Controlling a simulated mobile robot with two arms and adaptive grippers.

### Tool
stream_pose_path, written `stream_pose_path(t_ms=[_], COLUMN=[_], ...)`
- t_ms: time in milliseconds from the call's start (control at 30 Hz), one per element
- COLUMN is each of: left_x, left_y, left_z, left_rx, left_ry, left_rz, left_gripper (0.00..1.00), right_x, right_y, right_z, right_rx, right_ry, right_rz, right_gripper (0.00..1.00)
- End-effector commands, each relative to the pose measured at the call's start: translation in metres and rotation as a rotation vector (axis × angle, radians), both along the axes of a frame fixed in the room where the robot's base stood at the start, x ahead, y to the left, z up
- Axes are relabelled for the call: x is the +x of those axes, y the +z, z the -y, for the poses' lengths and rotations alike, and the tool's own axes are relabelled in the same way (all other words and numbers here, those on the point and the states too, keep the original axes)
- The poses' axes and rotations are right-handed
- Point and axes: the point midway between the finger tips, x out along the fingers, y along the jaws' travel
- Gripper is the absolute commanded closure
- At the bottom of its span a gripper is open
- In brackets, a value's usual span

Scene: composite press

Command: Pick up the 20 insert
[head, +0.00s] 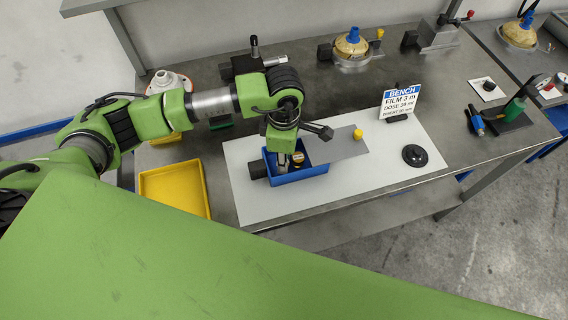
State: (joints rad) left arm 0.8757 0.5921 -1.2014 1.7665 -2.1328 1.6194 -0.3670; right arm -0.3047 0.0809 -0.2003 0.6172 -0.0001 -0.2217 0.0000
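A small blue open box (300,178) stands on the white sheet on the bench. Inside it are dark items and a small round orange-and-black piece (297,158); I cannot tell whether any of them is the 20 insert. My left gripper (283,163) points down into the box, beside the round piece. Its fingertips are small and partly hidden by the arm and box wall, so I cannot tell whether it is open, shut or holding something. My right gripper is not in view.
A yellow tray (175,191) stands left of the box. To the right are a grey plate (343,146) with a yellow knob, a round black disc (415,156) and a BENCH sign (401,100). Metal fixtures line the back. The white sheet (355,185) is clear in front.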

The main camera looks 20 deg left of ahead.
Motion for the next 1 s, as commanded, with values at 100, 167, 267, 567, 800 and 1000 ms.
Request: stream_pose_path(t_ms=[100, 167, 267, 567, 800, 1000], left_x=[0.000, 0.000, 0.000, 0.000, 0.000, 0.000], left_y=[0.000, 0.000, 0.000, 0.003, 0.017, 0.028], left_z=[0.000, 0.000, 0.000, 0.000, 0.000, 0.000], left_rx=[0.000, 0.000, 0.000, -0.001, -0.002, 0.000], left_ry=[0.000, 0.000, 0.000, 0.000, -0.001, -0.001], left_rz=[0.000, 0.000, 0.000, 0.001, 0.001, 0.001], left_gripper=[0.94, 0.98, 0.99, 0.99, 0.99, 0.99], right_x=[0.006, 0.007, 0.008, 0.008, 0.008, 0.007], right_y=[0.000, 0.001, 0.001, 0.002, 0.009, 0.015], right_z=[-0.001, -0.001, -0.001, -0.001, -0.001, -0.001], right_rx=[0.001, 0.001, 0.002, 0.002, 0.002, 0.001], right_ry=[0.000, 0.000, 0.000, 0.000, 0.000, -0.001], right_rz=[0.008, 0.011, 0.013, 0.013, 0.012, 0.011], right_gripper=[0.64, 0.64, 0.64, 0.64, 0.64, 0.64])
